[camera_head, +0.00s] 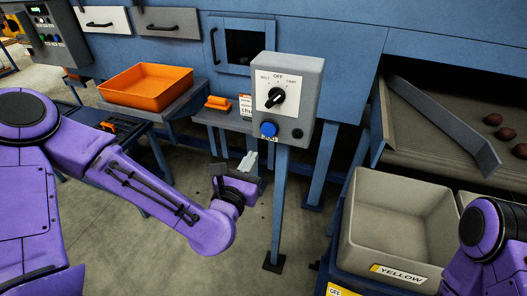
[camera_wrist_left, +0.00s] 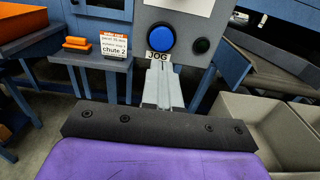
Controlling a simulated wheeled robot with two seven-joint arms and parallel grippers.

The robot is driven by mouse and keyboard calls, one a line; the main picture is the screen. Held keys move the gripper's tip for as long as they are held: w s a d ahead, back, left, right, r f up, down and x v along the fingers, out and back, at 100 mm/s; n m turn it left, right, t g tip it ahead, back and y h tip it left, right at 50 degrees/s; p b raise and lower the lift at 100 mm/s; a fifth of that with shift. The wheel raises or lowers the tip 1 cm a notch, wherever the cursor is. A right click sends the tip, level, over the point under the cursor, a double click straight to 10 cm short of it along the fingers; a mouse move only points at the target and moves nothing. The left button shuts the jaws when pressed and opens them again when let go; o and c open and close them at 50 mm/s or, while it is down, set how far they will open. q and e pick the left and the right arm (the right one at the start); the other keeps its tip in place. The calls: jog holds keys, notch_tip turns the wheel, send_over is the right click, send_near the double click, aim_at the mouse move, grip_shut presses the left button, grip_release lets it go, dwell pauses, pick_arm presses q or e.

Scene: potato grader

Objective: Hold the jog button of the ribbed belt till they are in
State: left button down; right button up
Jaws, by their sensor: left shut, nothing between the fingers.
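The blue jog button (camera_head: 268,129) sits low on the grey control box (camera_head: 303,85), above a JOG label. A black selector knob (camera_head: 275,97) is above it. My left gripper (camera_head: 248,161) is shut and empty, below and left of the button in the head view. In the left wrist view its fingertips (camera_wrist_left: 160,66) lie just below the button (camera_wrist_left: 160,37) and JOG label; contact is not visible. A dark belt surface (camera_head: 425,130) at right carries several potatoes (camera_head: 492,119); ribs are not clear. My right gripper is out of view.
A grey crate (camera_head: 398,212) labelled YELLOW stands below the belt. An orange tray (camera_head: 147,88) and a small orange object (camera_head: 217,102) rest on stands to the left. A post (camera_head: 279,205) supports the control box. Bare floor lies around it.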

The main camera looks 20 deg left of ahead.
aim_at(268, 131)
pick_arm(q)
jog(key=w, duration=0.8)
jog(key=shift+w+d+r+p, duration=0.1)
jog(key=shift+d+r+p, duration=0.15)
jog(key=shift+p, duration=0.15)
jog(key=shift+w+f, duration=0.1)
jog(key=shift+w, duration=0.4)
jog(key=shift+w+f, duration=0.1)
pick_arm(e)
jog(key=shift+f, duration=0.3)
